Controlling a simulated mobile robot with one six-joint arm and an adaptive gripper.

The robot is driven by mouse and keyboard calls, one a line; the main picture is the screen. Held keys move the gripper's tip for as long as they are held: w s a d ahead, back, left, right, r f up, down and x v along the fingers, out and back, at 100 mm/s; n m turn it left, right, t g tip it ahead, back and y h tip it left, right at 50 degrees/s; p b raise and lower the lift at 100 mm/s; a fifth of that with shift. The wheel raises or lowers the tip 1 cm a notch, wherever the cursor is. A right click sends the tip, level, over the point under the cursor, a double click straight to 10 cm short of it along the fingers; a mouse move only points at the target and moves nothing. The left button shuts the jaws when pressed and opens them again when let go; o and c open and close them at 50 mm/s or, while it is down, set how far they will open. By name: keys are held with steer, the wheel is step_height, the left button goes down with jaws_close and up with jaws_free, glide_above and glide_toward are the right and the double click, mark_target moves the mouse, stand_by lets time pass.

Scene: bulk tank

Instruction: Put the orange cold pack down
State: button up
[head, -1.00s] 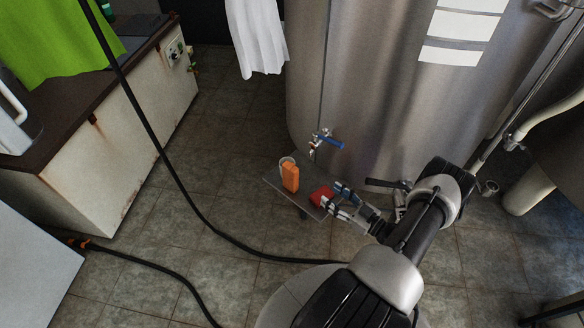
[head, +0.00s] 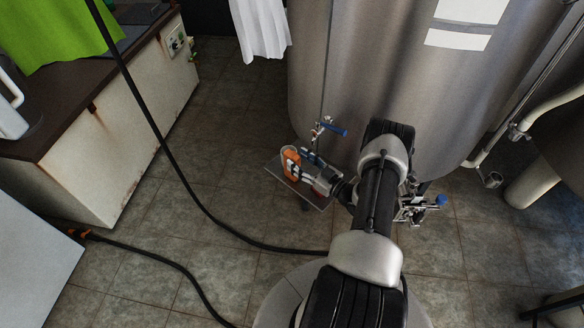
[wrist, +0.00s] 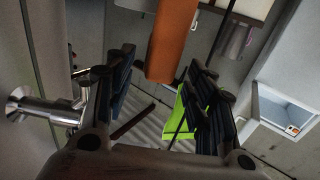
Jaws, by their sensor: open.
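The orange cold pack (head: 290,161) stands upright on a small grey shelf (head: 290,189) in front of the steel tank. My gripper (head: 301,164) is at the cold pack, reaching in from the right, with its fingers spread. In the wrist view the cold pack (wrist: 172,42) shows beyond and between the open fingers (wrist: 160,88), at the top of the picture. Whether a finger touches it, I cannot tell. A red item on the shelf is mostly hidden by my gripper.
A blue-handled tap (head: 328,128) juts from the tank (head: 370,70) just behind the shelf. A clear cup stands behind the cold pack, mostly hidden. A black hose (head: 172,172) crosses the floor left of the shelf.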

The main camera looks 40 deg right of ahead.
steer(key=shift+w, duration=0.9)
jaws_close()
